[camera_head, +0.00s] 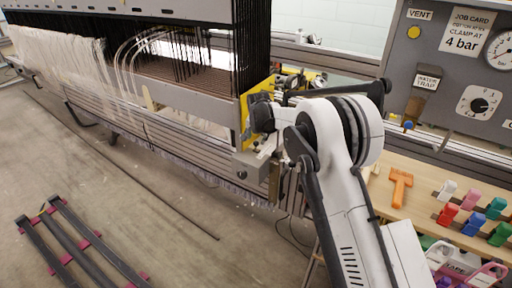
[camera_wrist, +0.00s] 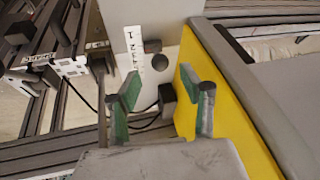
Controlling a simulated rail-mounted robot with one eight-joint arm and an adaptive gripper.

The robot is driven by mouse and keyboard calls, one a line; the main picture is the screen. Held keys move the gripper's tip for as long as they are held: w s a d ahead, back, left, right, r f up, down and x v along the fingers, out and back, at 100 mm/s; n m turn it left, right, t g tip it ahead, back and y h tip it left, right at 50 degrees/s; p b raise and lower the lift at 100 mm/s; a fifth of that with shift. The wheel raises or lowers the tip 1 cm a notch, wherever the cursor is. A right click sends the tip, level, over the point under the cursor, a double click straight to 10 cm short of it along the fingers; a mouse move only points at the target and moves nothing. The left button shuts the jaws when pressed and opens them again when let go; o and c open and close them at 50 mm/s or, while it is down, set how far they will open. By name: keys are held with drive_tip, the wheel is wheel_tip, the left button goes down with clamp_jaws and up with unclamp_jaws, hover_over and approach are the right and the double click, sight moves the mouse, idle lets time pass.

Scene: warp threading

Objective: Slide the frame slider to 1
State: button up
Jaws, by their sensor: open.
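In the wrist view my gripper (camera_wrist: 160,92) is open, with its two green-padded fingers spread apart. A small dark block (camera_wrist: 168,102), which looks like the slider's knob, shows between the fingers, nearer the right one; I cannot tell whether they touch. A white scale strip (camera_wrist: 133,50) with a "1" at its upper end is on the grey plate (camera_wrist: 165,20) beyond the fingers. The slider's exact setting is not readable. In the head view my gripper (camera_head: 262,114) is at the loom's right end, by the yellow end plate (camera_head: 244,122); the slider is hidden there.
The yellow side plate (camera_wrist: 222,95) stands close beside the right finger. A labelled block (camera_wrist: 65,68) is at the left. In the head view, a wooden table (camera_head: 380,188) with coloured clips and a grey gauge panel (camera_head: 440,75) are at the right. Dark rails (camera_head: 75,240) lie on the floor.

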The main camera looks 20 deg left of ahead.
sight(256, 142)
drive_tip(key=b+x, duration=0.1)
drive_tip(key=x, duration=0.5)
drive_tip(key=shift+f, duration=0.15)
drive_tip(key=shift+c, duration=0.2)
clamp_jaws()
